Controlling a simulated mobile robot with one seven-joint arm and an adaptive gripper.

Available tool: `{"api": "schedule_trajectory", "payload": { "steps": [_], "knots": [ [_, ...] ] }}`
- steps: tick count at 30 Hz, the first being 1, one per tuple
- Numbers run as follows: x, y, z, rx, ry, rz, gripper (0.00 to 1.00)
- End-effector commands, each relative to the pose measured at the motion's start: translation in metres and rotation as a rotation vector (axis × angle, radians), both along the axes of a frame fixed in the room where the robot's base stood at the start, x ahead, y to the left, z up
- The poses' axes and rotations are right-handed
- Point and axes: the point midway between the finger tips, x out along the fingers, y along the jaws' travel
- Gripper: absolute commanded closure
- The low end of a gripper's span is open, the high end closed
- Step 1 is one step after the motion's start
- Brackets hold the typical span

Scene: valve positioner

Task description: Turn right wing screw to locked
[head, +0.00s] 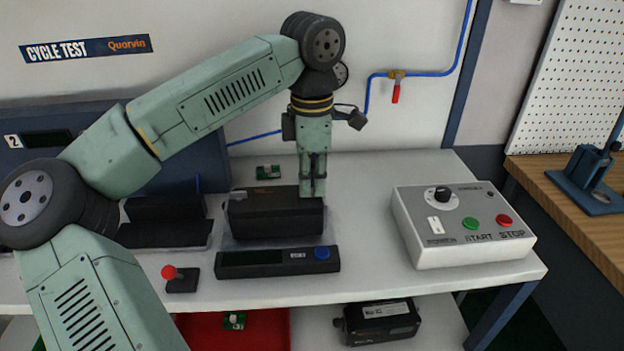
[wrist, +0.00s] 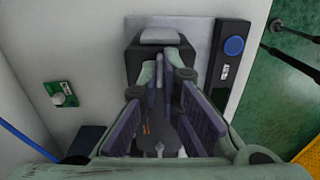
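The black valve positioner (head: 275,215) sits on the white bench, in front of the wall. In the wrist view its dark housing (wrist: 133,62) with a grey block lies beyond my fingers. My gripper (head: 312,188) points down at the right end of the positioner. In the wrist view the dark finger pads of my gripper (wrist: 165,78) are close together over the housing. Whether they touch each other or pinch something is hidden. I cannot make out the right wing screw in either view; the fingers cover that end of the housing.
A black readout bar with a blue button (head: 322,253) lies in front of the positioner. A grey control box (head: 460,250) stands to the right, and a red-knobbed joystick (head: 181,280) front left. A small green board (head: 268,173) lies behind. Bench between positioner and control box is clear.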

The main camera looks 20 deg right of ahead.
Motion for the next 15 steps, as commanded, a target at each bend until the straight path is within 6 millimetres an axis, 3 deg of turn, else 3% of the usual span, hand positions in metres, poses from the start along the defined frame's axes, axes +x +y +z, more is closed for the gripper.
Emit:
{"api": "schedule_trajectory", "payload": {
  "steps": [14, 15],
  "knots": [
    [0.0002, 0.0003, 0.0001, 0.001, 0.0, -0.012, 1.0],
    [0.0002, 0.0003, 0.0001, 0.001, 0.0, -0.012, 0.93]
  ]
}}
